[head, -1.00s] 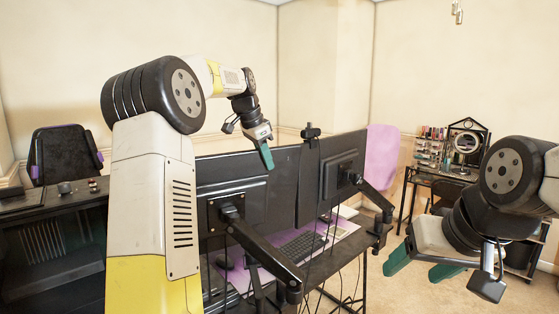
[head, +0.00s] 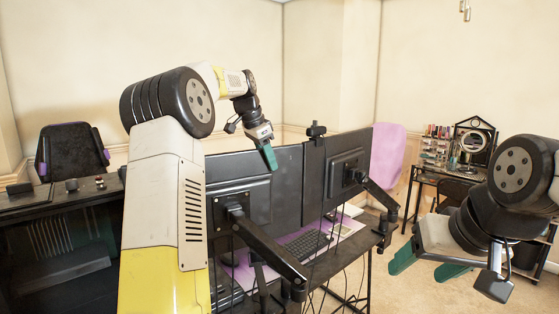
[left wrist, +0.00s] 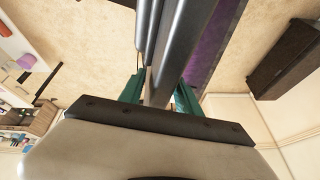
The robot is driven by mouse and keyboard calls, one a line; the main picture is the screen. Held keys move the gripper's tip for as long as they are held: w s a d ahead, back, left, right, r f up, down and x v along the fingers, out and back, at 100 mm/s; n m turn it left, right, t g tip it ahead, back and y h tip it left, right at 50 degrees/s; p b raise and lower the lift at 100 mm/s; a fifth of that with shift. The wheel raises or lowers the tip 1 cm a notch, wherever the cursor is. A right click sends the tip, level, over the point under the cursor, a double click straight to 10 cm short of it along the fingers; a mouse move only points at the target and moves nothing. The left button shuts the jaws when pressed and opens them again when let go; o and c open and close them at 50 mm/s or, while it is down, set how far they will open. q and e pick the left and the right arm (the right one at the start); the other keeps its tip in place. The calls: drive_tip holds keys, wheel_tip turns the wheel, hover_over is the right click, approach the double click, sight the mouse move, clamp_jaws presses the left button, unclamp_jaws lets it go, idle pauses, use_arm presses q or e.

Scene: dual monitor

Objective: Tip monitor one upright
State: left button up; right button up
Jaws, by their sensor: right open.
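Two dark monitors stand side by side with their backs towards me in the head view: the left monitor (head: 285,190) and the right monitor (head: 350,150). Which one is monitor one, I cannot tell. My left gripper (head: 268,155) points down at the top edge of the left monitor, with one teal finger over its back. In the left wrist view the monitor's edge (left wrist: 172,60) runs between the two fingers of my left gripper (left wrist: 159,92). Whether both fingers press on it is unclear. My right gripper (head: 428,265) is open and empty, well right of the monitors.
Black monitor arms (head: 268,245) and hanging cables crowd the space behind the monitors. A keyboard (head: 305,245) lies on the desk beyond. A pink chair (head: 389,152) stands behind the right monitor. A vanity table (head: 428,176) stands at the far right.

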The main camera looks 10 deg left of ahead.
sight(260, 149)
use_arm(q)
drive_tip(key=v, duration=0.7)
drive_tip(key=shift+r, duration=0.35)
drive_tip(key=shift+s+d+r, duration=0.1)
drive_tip(key=shift+s+r, duration=0.05)
drive_tip(key=shift+s, duration=0.05)
drive_tip(key=s+d+r+n, duration=0.1)
drive_tip(key=s+d+n, duration=0.3)
drive_tip(key=s, duration=0.6)
drive_tip(key=s+d+f+n, duration=0.1)
drive_tip(key=s+f, duration=0.4)
drive_tip(key=s, duration=0.3)
drive_tip(key=s+d+f+n+t, duration=0.1)
drive_tip(key=s+d+f+n, duration=0.1)
drive_tip(key=s+f, duration=0.3)
drive_tip(key=s+d+f+n+t, duration=0.1)
drive_tip(key=s+f, duration=0.3)
drive_tip(key=s, duration=0.7)
drive_tip(key=shift+s+d+f+n+y, duration=0.3)
drive_tip(key=shift+s+f+n, duration=0.1)
drive_tip(key=shift+n, duration=0.3)
